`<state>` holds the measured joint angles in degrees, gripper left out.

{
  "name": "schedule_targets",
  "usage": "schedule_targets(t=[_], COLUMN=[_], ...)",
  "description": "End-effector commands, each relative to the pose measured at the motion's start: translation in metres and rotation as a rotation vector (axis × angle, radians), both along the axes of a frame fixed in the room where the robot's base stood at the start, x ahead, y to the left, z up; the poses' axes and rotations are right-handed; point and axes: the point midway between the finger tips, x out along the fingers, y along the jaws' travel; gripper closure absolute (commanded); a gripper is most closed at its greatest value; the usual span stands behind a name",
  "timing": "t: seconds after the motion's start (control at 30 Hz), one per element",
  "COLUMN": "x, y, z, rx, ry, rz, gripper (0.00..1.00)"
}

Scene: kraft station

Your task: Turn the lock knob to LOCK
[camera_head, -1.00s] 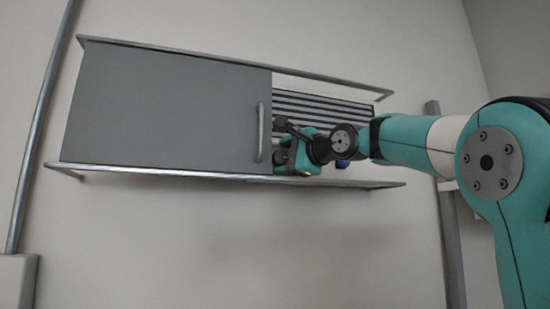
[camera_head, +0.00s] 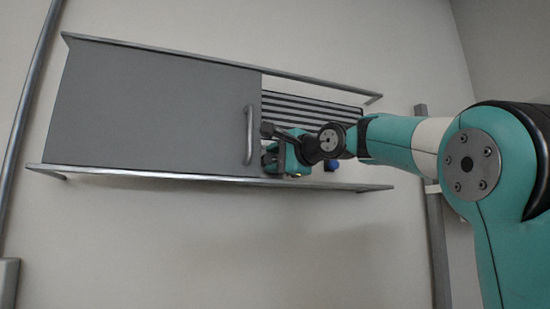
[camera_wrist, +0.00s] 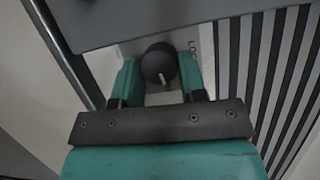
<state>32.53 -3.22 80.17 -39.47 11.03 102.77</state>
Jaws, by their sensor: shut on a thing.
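The lock knob (camera_wrist: 159,64) is round and black, with a pale pointer mark toward the bottom of the wrist view. It sits on a light plate (camera_wrist: 193,47), whose lettering is partly hidden; "LO" shows beside the right finger. My gripper (camera_wrist: 159,72) has one teal finger on each side of the knob and is shut on it. In the head view my gripper (camera_head: 274,151) is just right of the grey door's handle, and it hides the knob there.
A grey door (camera_head: 150,110) with a vertical bar handle (camera_head: 249,135) covers the left part of the rail frame. A striped panel (camera_head: 310,107) lies to the right. A lower rail (camera_head: 200,178) runs under my gripper. A small blue thing (camera_head: 331,165) is beside my wrist.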

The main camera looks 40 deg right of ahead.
Motion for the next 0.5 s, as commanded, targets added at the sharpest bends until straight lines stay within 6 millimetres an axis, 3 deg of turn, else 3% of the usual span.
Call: schedule_targets(t=[0.5], x=[0.0004], y=[0.0016], z=[0.0044], rx=[-0.436], ry=[0.128], rz=[0.002], gripper=[0.85])
